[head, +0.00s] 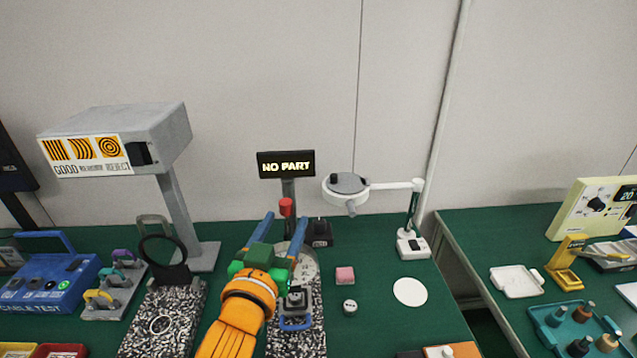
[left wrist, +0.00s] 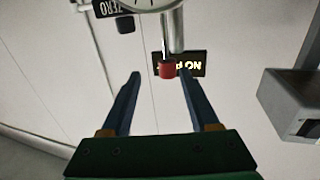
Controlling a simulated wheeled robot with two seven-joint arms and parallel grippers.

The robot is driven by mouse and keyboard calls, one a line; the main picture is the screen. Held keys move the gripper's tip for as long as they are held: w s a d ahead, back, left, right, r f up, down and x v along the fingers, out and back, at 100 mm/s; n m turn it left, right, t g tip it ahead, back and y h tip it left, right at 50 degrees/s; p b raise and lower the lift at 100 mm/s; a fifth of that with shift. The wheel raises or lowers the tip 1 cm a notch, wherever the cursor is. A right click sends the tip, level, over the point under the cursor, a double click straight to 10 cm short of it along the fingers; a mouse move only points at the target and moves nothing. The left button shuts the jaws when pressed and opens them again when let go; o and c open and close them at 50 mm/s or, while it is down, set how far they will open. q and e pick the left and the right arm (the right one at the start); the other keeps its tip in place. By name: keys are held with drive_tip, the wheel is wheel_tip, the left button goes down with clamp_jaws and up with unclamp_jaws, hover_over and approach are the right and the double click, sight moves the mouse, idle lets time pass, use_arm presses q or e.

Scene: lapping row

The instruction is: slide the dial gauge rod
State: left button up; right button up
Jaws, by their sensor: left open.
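The dial gauge shows in the left wrist view as part of a white dial face (left wrist: 150,4) cut off by the top edge. Its metal rod (left wrist: 177,32) and a red cap (left wrist: 167,70) stand beside it. The red cap (head: 286,206) also shows in the head view, just beyond my left gripper (head: 286,217). My left gripper is open and empty, its blue fingers pointing at the red cap. In the left wrist view the cap appears between the fingertips, closer to the right one; I see no contact. The gripper hides much of the gauge in the head view. My right gripper is not in view.
A "NO PART" sign (head: 286,164) stands behind the gauge. A ring magnifier (head: 347,184) is at its right, a grey inspection box (head: 120,135) at its left.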

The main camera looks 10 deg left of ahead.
sight(283, 209)
use_arm(q)
drive_tip(key=shift+w+a+r+p, duration=0.3)
drive_tip(key=shift+w+a, duration=0.05)
drive_tip(key=shift+w, duration=0.15)
drive_tip(key=shift+w+a+r+p, duration=0.25)
drive_tip(key=shift+w+a+r, duration=0.1)
drive_tip(key=shift+w, duration=0.1)
drive_tip(key=shift+w+a, duration=0.1)
drive_tip(key=shift+w, duration=0.25)
drive_tip(key=shift+w+d+f, duration=0.1)
drive_tip(key=shift+w+f, duration=0.05)
drive_tip(key=shift+w, duration=0.4)
drive_tip(key=shift+w+d+f, duration=0.1)
drive_tip(key=shift+w, duration=0.4)
drive_tip(key=shift+w+d+f, duration=0.1)
drive_tip(key=shift+w, duration=0.2)
drive_tip(key=shift+s, duration=0.1)
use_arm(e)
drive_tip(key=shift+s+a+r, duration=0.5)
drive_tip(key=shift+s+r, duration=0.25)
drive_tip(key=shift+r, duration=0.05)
use_arm(q)
drive_tip(key=shift+s, duration=0.1)
drive_tip(key=c, duration=0.3)
clamp_jaws()
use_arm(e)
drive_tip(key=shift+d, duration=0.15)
